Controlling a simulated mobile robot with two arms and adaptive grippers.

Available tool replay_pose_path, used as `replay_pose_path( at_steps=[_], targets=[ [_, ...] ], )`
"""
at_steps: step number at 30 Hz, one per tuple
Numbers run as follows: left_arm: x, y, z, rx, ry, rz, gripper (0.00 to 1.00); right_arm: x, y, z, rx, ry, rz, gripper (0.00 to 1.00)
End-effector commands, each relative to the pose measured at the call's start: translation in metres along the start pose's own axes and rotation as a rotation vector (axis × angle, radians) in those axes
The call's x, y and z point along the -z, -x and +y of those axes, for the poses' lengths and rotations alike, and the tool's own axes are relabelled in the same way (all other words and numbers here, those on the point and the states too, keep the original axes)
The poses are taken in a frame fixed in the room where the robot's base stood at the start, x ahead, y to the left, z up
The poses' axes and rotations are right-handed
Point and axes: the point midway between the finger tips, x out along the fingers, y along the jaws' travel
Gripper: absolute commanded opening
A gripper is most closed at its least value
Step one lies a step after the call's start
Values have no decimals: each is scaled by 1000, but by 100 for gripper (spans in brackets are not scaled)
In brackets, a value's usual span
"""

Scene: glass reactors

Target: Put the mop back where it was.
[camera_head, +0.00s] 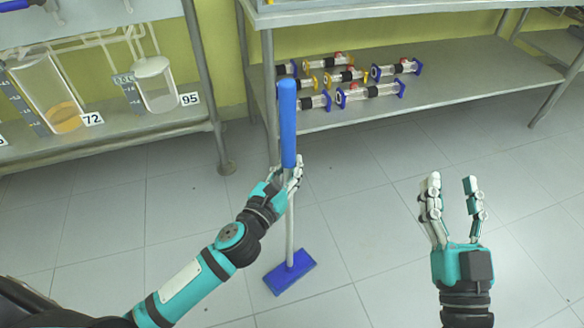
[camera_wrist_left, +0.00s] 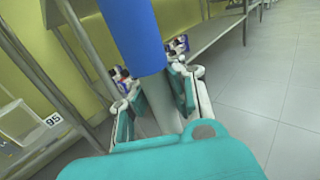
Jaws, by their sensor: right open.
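The mop (camera_head: 287,130) stands nearly upright in the middle of the head view, with a blue grip, a white shaft and a blue rectangular head (camera_head: 289,271) at the tile floor. My left gripper (camera_head: 288,178) is closed around the white shaft just below the blue grip. The left wrist view also shows the mop's blue grip (camera_wrist_left: 137,38) above the fingers (camera_wrist_left: 165,105), with the shaft between them. My right gripper (camera_head: 452,190) is open and empty, raised over the floor to the right of the mop.
A grey metal shelf (camera_head: 450,88) behind holds several clear cylinders with blue and yellow ends (camera_head: 370,92). A rack at left carries glass vessels (camera_head: 155,85) with tags 72 and 95. Its leg (camera_head: 205,80) stands left of the mop. The tile floor at centre and right is clear.

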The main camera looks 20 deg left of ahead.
Motion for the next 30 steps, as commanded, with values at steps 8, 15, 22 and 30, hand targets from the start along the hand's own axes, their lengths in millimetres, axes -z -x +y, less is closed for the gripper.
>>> replay_pose_path(
  at_steps=[8,15,22,30],
  targets=[
    [-2,0,0,1,0,-6,0,1,0,0,0,0,7,47],
    [2,0,0,0,0,0,19,4,0,0,1,-1,22,47],
    [2,0,0,0,0,0,29,4,0,-1,1,-1,21,47],
    [0,11,0,0,1,2,29,-2,-1,0,-1,0,-18,47]
  ],
)
